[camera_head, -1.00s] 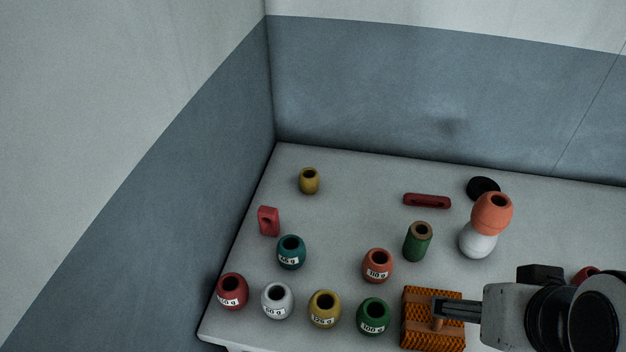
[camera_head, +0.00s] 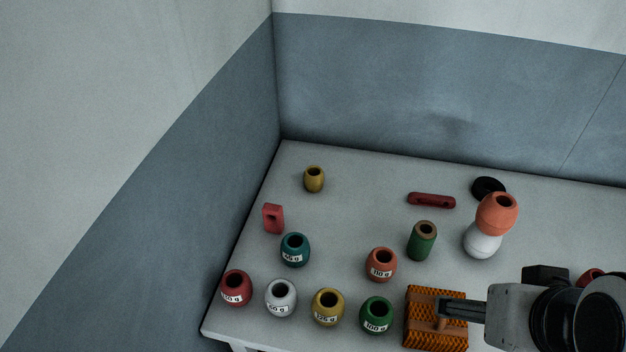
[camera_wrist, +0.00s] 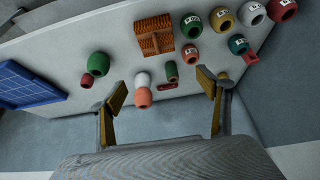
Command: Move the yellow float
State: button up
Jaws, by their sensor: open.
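Two yellow floats show in the head view. One yellow float (camera_head: 314,179) without a visible label stands upright at the back left of the table. The other yellow float (camera_head: 327,307), with a white label, stands in the front row between a white and a green float. The labelled one also shows in the wrist view (camera_wrist: 222,18). I cannot clearly make out the back one there. My gripper (camera_wrist: 162,94) is open, with its fingers wide apart and nothing between them gripped. In the head view my arm is at the lower right, right of both yellow floats.
An orange ribbed crate (camera_head: 436,337) stands right of the green float (camera_head: 376,315). An orange float (camera_head: 497,213) rests on a white float (camera_head: 483,241). A green cylinder (camera_head: 422,243), red bar (camera_head: 431,201) and red block (camera_head: 273,218) stand around.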

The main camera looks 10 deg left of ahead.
jog(key=c, duration=0.4)
jog(key=n+t+y, duration=0.2)
jog(key=t+y, duration=0.1)
jog(key=t, duration=0.5)
send_over(314, 182)
jog(key=shift+f, duration=10.15)
jog(key=shift+f, duration=0.1)
